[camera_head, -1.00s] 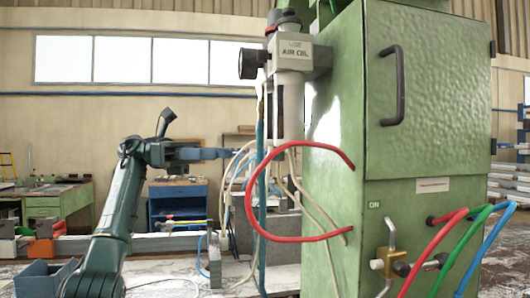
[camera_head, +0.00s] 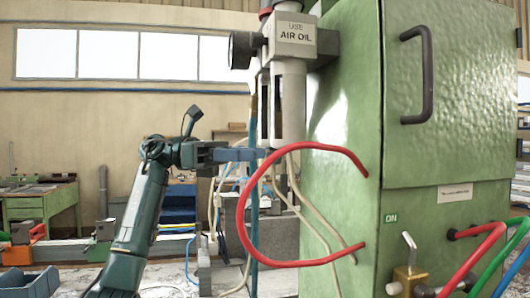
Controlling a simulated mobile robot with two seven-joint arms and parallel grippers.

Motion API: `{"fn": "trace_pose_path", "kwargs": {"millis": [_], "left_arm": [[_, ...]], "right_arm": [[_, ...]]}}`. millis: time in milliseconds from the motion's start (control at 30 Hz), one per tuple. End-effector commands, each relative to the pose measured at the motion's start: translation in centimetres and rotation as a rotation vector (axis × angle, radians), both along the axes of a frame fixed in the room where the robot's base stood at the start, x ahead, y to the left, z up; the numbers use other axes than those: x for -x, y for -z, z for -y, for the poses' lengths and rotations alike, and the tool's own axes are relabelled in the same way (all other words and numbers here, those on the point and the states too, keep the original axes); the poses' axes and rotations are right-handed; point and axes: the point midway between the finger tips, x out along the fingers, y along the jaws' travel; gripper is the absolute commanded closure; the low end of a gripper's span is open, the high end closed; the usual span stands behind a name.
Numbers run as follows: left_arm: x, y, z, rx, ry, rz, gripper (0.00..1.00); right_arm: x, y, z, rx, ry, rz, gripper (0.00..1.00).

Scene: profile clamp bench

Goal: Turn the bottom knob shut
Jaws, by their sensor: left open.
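A brass valve (camera_head: 408,279) with a bent grey handle sits low on the front of the green cabinet (camera_head: 450,110), beside a small "ON" label. Its lower part is cut off by the picture's edge. I cannot tell for sure which one is the bottom knob. My left gripper (camera_head: 258,154) is open and empty, pointing right, level with the lower end of the air unit. It is well left of the brass valve and below the black knob. My right gripper is out of view.
A red hose (camera_head: 241,225) loops out left from the cabinet, close to my left gripper in the picture. Pale and blue hoses hang beside it. Red, green and blue hoses cross at the lower right. A blue-grey bin (camera_head: 30,282) stands lower left.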

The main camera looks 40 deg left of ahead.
Motion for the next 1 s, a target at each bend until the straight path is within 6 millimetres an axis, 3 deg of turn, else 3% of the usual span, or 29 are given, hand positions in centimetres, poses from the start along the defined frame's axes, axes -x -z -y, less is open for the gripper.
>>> {"fn": "trace_pose_path", "kwargs": {"millis": [200, 600, 1000], "left_arm": [[-1.0, -0.1, 2.8, 0.001, 0.002, -0.001, 0.53], [-1.3, 0.0, 3.5, 0.000, 0.000, 0.000, 0.53], [-1.3, 0.0, 3.5, 0.000, 0.000, 0.000, 0.85]], "right_arm": [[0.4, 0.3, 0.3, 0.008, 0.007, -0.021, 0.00], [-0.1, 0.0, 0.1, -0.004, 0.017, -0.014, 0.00], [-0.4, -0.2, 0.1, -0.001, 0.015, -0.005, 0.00]]}}
